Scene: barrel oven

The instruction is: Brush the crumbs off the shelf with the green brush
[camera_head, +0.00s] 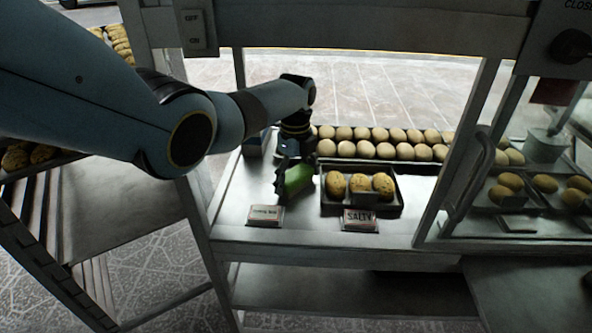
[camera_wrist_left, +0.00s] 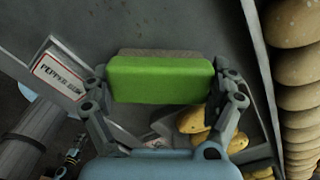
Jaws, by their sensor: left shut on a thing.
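The green brush (camera_head: 297,180) is a block with a green back, low over the metal shelf (camera_head: 240,190) in the head view. My left gripper (camera_head: 294,172) is shut on it. In the left wrist view the green brush (camera_wrist_left: 160,80) lies across between the two fingers, with a greyish strip along its far edge. I cannot tell whether the brush touches the shelf. No crumbs can be made out on the shelf. My right gripper is not in view.
A dark tray (camera_head: 361,208) with several rolls stands close right of the brush, with a SALTY sign (camera_head: 359,220) in front. Another small sign (camera_head: 265,215) stands at the shelf's front edge. Rows of buns (camera_head: 385,151) line the back. A glass-sided case is at right.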

